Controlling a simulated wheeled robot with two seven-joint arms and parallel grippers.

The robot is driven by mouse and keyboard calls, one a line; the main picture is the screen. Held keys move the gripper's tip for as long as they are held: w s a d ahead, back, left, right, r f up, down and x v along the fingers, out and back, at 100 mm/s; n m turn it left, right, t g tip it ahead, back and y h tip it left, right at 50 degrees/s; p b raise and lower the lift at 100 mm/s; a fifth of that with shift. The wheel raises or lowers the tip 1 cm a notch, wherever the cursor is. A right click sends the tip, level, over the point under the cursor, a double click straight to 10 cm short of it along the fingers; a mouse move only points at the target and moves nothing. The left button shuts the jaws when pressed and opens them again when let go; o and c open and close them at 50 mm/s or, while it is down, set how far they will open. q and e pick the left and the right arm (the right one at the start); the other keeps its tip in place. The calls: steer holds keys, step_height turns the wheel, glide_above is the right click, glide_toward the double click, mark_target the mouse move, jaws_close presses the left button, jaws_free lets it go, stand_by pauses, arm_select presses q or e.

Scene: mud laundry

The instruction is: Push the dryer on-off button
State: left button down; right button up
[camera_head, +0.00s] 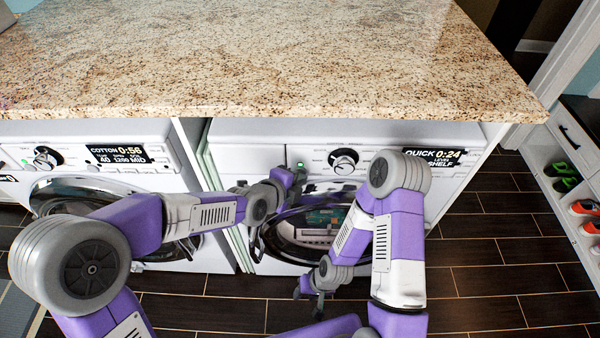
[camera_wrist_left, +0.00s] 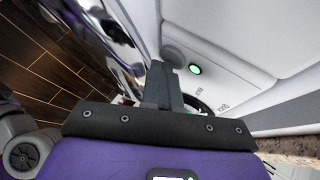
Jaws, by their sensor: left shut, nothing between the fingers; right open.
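The dryer (camera_head: 240,134) is the right-hand white machine under the counter. Its panel has a round dial (camera_head: 343,160) and a display (camera_head: 432,158) reading QUICK 0:24. The green-lit button (camera_head: 300,165) is left of the dial; it also shows in the left wrist view (camera_wrist_left: 195,69). My left gripper (camera_head: 299,174) is shut and empty, with its tips just below the button in the head view. In the left wrist view its fingers (camera_wrist_left: 160,76) lie left of the button; I cannot tell whether they touch the panel. My right gripper (camera_head: 308,291) is open, low before the dryer door.
A second white machine (camera_head: 75,135) with its own green button (camera_head: 41,165) stands at the left. A granite counter (camera_head: 250,60) overhangs both. A shoe shelf (camera_head: 555,190) is at right. Dark floor (camera_head: 500,270) lies clear.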

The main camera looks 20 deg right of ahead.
arm_select(q)
steer(key=shift+s+a+b, duration=0.15)
steer(key=shift+s+b, duration=0.15)
steer(key=shift+s, duration=0.2)
steer(key=s+a+b, duration=0.1)
steer(key=s+b, duration=0.1)
steer(key=s, duration=0.3)
steer(key=shift+s+a, duration=0.3)
steer(key=shift+s, duration=0.1)
